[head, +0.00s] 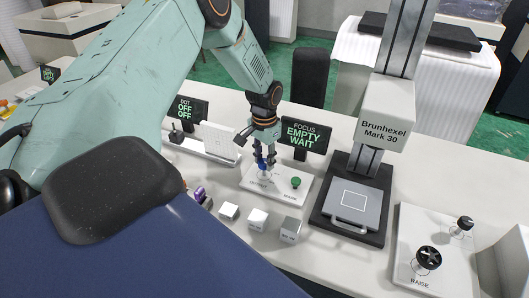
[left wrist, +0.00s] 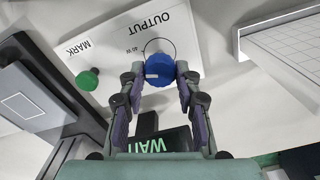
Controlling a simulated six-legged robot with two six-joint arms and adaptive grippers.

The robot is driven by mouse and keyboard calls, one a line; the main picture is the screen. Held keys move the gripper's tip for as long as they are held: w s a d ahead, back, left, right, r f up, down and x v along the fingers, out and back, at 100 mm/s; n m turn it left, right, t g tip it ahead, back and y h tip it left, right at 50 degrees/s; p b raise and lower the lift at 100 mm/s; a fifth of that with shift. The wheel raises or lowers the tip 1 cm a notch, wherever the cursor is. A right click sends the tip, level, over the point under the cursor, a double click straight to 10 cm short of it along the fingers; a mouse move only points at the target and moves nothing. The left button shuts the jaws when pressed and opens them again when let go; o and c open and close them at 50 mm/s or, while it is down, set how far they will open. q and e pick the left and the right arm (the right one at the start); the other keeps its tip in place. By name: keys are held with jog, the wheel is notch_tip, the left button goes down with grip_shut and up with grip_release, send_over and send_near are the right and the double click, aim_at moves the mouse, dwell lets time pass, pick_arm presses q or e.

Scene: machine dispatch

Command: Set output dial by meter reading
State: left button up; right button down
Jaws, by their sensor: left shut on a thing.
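The blue output dial (left wrist: 160,70) sits on a white panel (left wrist: 178,22) lettered OUTPUT and MARK, with a circle drawn around the dial. My left gripper (left wrist: 160,72) is shut on the blue dial, one finger on each side. In the head view my left gripper (head: 264,160) reaches down to the dial from above, and the dial (head: 262,163) is partly hidden by the fingers. A green MARK knob (head: 296,182) stands on the same panel. A dark display (head: 304,135) behind it reads FOCUS, EMPTY, WAIT. My right gripper is not in view.
The Brunhexel Mark 30 machine (head: 385,118) stands right of the panel with a grey plate (head: 352,205) at its base. Several small blocks (head: 258,219) lie in front. A RAISE panel (head: 412,240) with black knobs is at right.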

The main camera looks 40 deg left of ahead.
aim_at(264, 161)
pick_arm(q)
jog(key=shift+s+m, duration=0.1)
jog(key=shift+m, duration=0.9)
jog(key=o, duration=1.2)
jog(key=shift+s, duration=0.1)
jog(key=shift+c, duration=0.2)
notch_tip(264, 161, up, 12)
